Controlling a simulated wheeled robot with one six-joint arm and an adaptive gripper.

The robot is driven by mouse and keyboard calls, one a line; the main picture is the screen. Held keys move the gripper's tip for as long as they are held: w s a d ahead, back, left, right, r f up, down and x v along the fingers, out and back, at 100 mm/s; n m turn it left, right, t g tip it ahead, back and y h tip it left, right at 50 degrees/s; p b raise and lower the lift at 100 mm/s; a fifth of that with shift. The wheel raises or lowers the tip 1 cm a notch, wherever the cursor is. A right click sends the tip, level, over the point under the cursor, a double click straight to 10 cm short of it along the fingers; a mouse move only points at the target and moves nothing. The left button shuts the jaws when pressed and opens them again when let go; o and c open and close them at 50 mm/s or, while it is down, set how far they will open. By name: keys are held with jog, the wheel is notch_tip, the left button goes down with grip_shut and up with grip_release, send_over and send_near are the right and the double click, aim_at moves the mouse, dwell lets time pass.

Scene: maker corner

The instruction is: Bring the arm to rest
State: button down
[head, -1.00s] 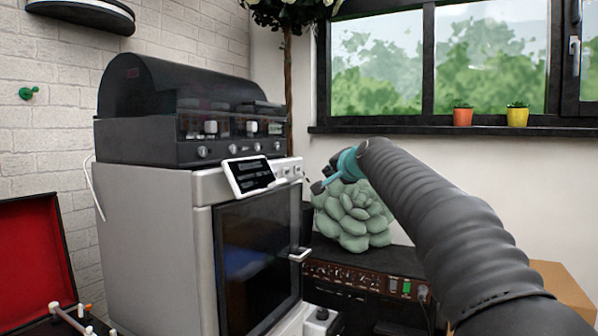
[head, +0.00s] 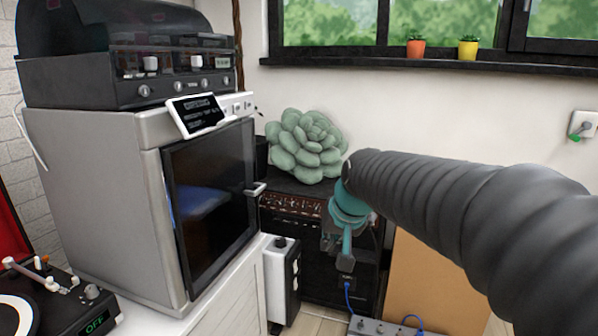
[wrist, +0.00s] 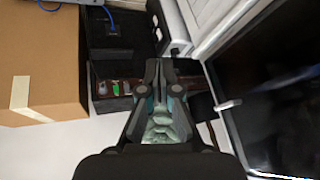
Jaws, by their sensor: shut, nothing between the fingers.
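My gripper (head: 344,262) hangs at the end of my dark ribbed arm, right of centre in the head view. It points downward in front of the black amplifier-like unit and touches nothing that I can see. In the wrist view its fingers (wrist: 159,70) are together and hold nothing. My arm stretches in from the right edge and hides part of the wall and the cardboard box behind it.
A grey cabinet machine (head: 95,200) with a dark glass door stands left. A green succulent (head: 306,146) sits on the black unit behind my gripper. A cardboard box (head: 430,285) and a power strip (head: 385,328) are below my arm. A turntable (head: 70,300) is at lower left.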

jog(key=s+d+h+p, duration=0.1)
jog(key=s+d+p, duration=0.2)
jog(key=s, duration=0.9)
jog(key=s+d+h+p, duration=0.1)
jog(key=s+d+p, duration=0.2)
jog(key=s, duration=1)
jog(key=shift+d+p, duration=0.3)
jog(key=shift+d, duration=1.5)
